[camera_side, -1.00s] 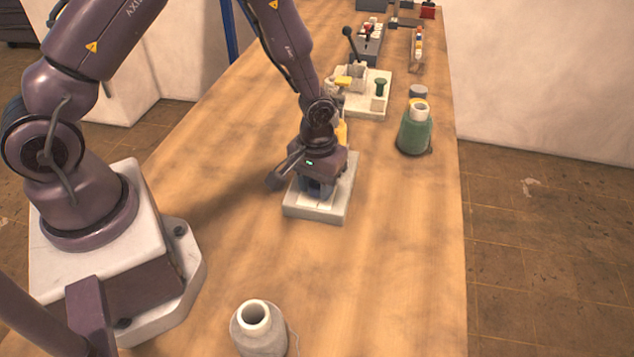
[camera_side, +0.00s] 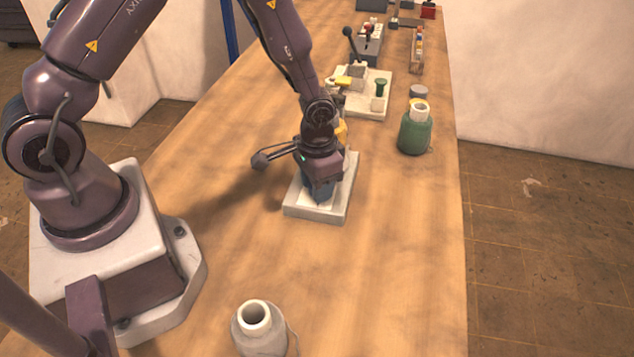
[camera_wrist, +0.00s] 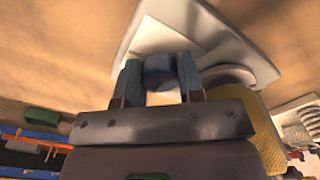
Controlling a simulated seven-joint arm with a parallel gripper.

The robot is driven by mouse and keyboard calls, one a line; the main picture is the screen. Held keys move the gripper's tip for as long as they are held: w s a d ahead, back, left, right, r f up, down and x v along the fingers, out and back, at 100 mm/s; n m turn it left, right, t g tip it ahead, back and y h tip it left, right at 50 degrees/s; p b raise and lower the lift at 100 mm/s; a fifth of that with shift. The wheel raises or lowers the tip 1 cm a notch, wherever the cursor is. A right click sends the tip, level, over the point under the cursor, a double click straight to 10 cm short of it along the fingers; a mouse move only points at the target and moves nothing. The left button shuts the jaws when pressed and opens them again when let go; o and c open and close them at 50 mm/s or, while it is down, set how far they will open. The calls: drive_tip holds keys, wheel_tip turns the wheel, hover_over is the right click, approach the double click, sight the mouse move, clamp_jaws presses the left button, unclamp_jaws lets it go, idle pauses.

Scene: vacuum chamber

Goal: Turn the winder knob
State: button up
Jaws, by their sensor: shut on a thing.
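The winder's white base plate (camera_side: 330,212) lies on the wooden bench, with my gripper (camera_side: 319,193) pointing down over it. In the wrist view, the dark blue round knob (camera_wrist: 158,70) sits between my two blue fingers, which are shut on its sides. The white plate (camera_wrist: 215,35) shows behind the knob. A yellow part (camera_wrist: 258,125) stands beside the gripper; in the side view it shows only partly behind my wrist. The knob is hidden in the side view, and no mark on it shows its angle.
A green bottle-shaped spool (camera_side: 415,133) stands to the right. A pale grey cone spool (camera_side: 258,335) stands in front. The bench between is clear.

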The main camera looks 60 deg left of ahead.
drive_tip(key=shift+r, duration=0.1)
drive_tip(key=o, duration=0.9)
wheel_tip(320, 180, up, 13)
drive_tip(key=shift+f, duration=0.1)
